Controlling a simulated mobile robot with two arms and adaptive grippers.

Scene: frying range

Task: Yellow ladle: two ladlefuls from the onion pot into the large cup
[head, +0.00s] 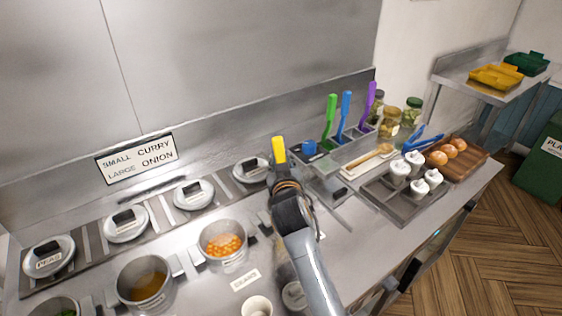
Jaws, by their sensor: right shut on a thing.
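My right gripper (279,170) is shut on the yellow ladle (279,149). Only the top of its handle shows, standing up above the fingers; its bowl is hidden behind my arm. Open pots stand at the lower left: one with orange pieces (223,243), one with brown liquid (145,284), and one with green contents (62,308) cut by the frame edge. I cannot tell which is the onion pot. A pale cup (257,307) shows at the bottom edge; I cannot tell its size. A sign (137,158) reads small curry, large onion. My left gripper is not in view.
Several lids with black handles (126,224) lie along the back. Green, blue and purple handles (346,112) stand in a rack at the back right. White shakers (414,160), a wooden board with round brown items (472,160) and jars (390,121) fill the right side.

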